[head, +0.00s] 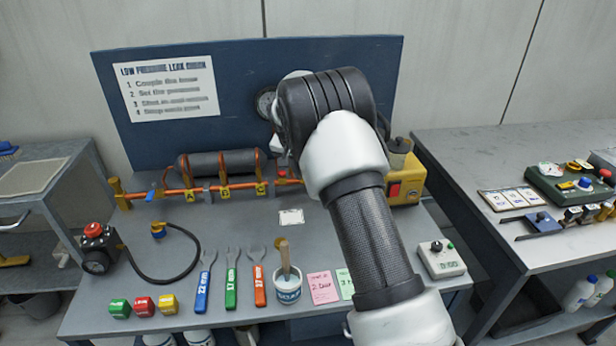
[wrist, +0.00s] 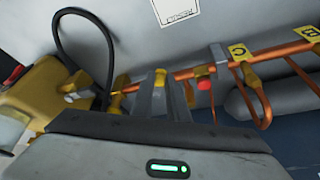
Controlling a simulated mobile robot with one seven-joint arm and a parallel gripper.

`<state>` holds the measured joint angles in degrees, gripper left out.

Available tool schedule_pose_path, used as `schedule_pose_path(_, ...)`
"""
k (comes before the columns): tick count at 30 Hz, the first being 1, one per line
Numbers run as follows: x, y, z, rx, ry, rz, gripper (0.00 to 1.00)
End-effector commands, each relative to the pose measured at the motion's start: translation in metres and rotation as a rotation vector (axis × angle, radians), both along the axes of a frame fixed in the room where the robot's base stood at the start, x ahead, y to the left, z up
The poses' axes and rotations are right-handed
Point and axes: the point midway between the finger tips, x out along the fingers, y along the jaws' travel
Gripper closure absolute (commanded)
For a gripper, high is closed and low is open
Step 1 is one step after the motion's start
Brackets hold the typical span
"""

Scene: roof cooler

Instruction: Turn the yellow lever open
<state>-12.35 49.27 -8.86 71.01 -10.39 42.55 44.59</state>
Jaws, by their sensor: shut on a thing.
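My gripper (wrist: 167,82) shows in the wrist view with its two grey fingers close together at the copper pipe (wrist: 268,56). It is shut on a small yellow piece, the yellow lever (wrist: 160,77), of which only a little shows between the fingertips. How far the lever is turned cannot be told. In the head view my arm hides the gripper, the lever and the right end of the copper pipe (head: 165,192).
A yellow box (wrist: 55,95) with a black hose stands beside the fingers. A red knob (wrist: 204,84) and copper loops are close by on the other side. Wrenches (head: 232,280), a white tub (head: 288,290) and a control box (head: 441,259) are along the bench front.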

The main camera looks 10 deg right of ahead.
Motion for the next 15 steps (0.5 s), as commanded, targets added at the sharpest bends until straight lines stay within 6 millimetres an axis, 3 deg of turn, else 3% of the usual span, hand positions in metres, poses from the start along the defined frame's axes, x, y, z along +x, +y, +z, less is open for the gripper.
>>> schedule_pose_path(15, 0.019, 0.021, 0.002, 0.000, 0.001, -0.468, 1.00)
